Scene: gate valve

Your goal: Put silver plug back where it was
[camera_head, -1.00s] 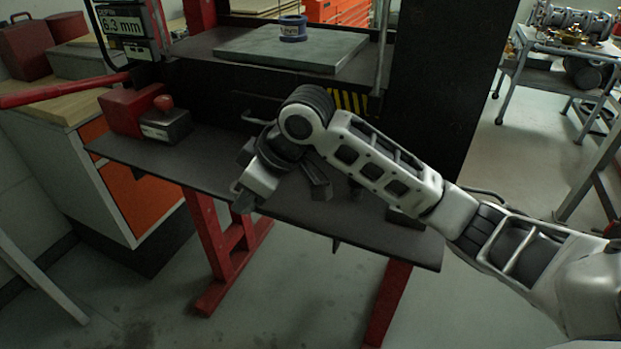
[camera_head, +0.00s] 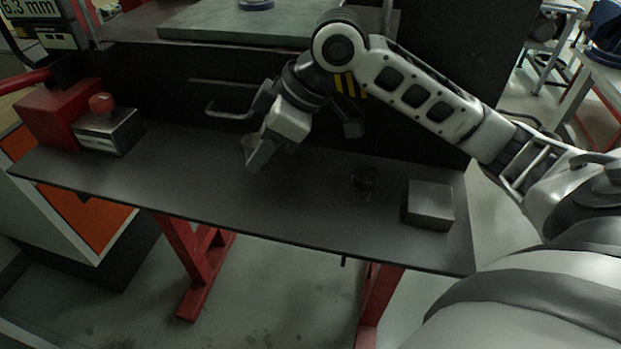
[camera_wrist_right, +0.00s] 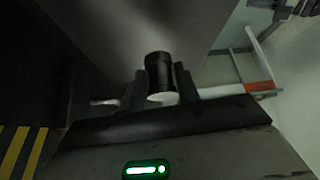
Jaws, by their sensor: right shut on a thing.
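My right gripper (camera_head: 256,153) is over the dark shelf (camera_head: 200,185), with its fingers pointing down and left. In the right wrist view the gripper (camera_wrist_right: 160,88) is shut on a short cylinder, which I take for the silver plug (camera_wrist_right: 160,70). Its side looks dark in the shade and its near end is pale. In the head view the plug is mostly hidden by the fingers. I cannot tell whether it touches the shelf. My left gripper is not in view.
A metal block (camera_head: 430,203) lies at the shelf's right end, with a small dark cylinder (camera_head: 364,180) left of it. A grey plate (camera_head: 240,25) lies behind and above. The shelf's middle is clear.

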